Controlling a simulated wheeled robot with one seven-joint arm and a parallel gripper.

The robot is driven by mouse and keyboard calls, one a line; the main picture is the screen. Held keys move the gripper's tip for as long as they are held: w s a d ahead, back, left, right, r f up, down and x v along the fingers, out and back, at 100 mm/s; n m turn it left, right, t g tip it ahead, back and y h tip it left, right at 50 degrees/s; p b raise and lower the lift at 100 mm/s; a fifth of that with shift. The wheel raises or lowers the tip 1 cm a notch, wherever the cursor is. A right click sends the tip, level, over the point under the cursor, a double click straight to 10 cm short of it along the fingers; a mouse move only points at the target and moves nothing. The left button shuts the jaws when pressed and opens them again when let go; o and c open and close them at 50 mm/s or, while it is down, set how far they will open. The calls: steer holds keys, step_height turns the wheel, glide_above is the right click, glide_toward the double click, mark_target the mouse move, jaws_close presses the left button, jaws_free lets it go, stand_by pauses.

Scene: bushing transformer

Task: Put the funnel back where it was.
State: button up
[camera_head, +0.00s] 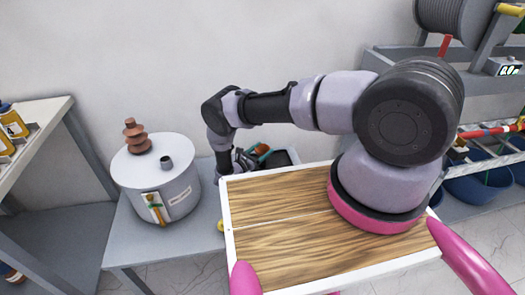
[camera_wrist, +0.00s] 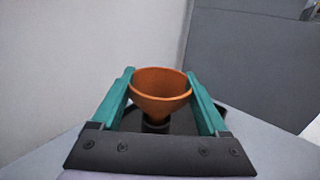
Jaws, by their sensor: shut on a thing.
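The funnel (camera_wrist: 160,84) is an orange cone, wide mouth up, between the two teal fingers of my gripper (camera_wrist: 159,74) in the wrist view. My gripper is shut on it, and it looks about upright. Its narrow lower end is above or in front of a dark object (camera_wrist: 180,122); I cannot tell whether they touch. In the head view my gripper (camera_head: 257,153) is low behind the wooden-topped board, at a dark tray (camera_head: 283,158) on the grey table. Only a small orange-brown bit of the funnel (camera_head: 262,149) shows there.
A grey cylindrical transformer (camera_head: 158,185) with a brown ribbed bushing (camera_head: 135,136) stands left on the grey table (camera_head: 130,252). The wooden board (camera_head: 280,245) fills the front. A small yellow thing (camera_head: 220,226) lies beside it. Shelves stand at both sides, and a wall is close behind.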

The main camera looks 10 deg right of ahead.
steer(key=shift+f, duration=0.15)
steer(key=o, duration=1.2)
steer(key=shift+a, duration=0.2)
steer(key=v, duration=0.7)
steer(key=shift+s, duration=0.15)
